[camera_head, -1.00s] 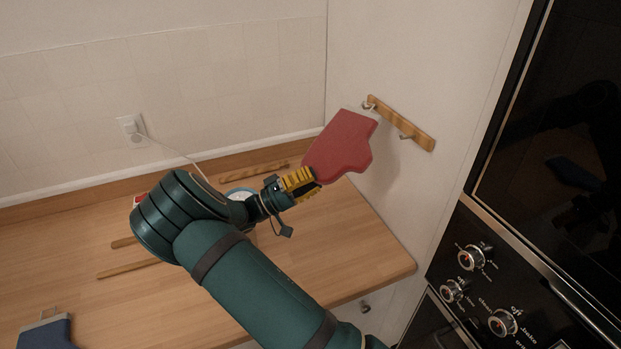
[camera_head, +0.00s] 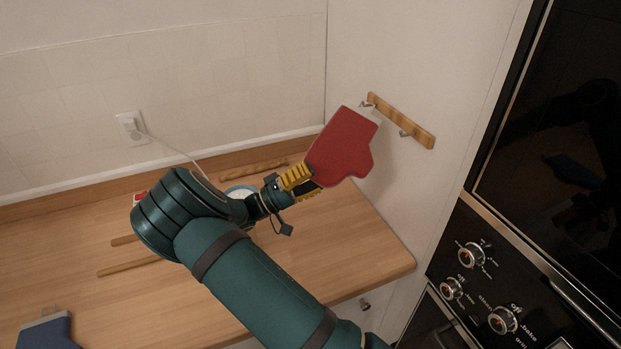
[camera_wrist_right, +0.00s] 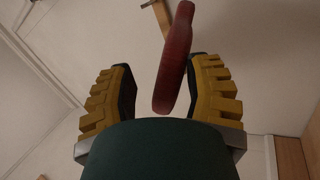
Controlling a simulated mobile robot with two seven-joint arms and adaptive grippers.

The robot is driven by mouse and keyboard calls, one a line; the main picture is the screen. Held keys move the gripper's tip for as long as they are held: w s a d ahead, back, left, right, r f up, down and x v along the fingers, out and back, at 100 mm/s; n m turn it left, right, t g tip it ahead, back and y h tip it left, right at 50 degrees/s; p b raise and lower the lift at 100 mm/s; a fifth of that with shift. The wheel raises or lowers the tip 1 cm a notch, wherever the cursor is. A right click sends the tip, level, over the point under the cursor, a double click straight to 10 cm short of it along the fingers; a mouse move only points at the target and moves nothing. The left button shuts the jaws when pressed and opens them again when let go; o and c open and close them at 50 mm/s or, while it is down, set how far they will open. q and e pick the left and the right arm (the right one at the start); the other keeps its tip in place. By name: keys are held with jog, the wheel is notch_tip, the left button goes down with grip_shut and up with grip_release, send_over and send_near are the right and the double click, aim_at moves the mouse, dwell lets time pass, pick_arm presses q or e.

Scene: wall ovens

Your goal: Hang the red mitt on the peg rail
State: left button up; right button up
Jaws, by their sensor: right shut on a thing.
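The red mitt (camera_head: 343,147) is held up in the air by my right gripper (camera_head: 303,180), which is shut on its lower end. In the right wrist view the mitt (camera_wrist_right: 175,62) appears edge-on between the yellow-padded fingers (camera_wrist_right: 160,95). The wooden peg rail (camera_head: 402,120) is on the side wall, with two metal pegs showing. The mitt's upper end is close to the left peg (camera_head: 367,104) in the picture. I cannot tell whether they touch. The rail also shows in part at the top of the wrist view (camera_wrist_right: 159,14). My left gripper is out of view.
The wooden counter (camera_head: 330,235) lies below, with wooden sticks (camera_head: 130,268) and a partly hidden round blue-rimmed item (camera_head: 240,191). A blue item (camera_head: 47,334) is at bottom left. The black wall oven (camera_head: 560,120) stands right of the rail.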

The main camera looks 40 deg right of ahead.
jog(key=shift+w+a+f, duration=0.1)
jog(key=shift+a+f, duration=0.05)
jog(key=shift+a, duration=0.15)
jog(key=w+a, duration=0.4)
jog(key=a, duration=0.7)
jog(key=shift+a, duration=0.4)
jog(key=shift+f, duration=0.1)
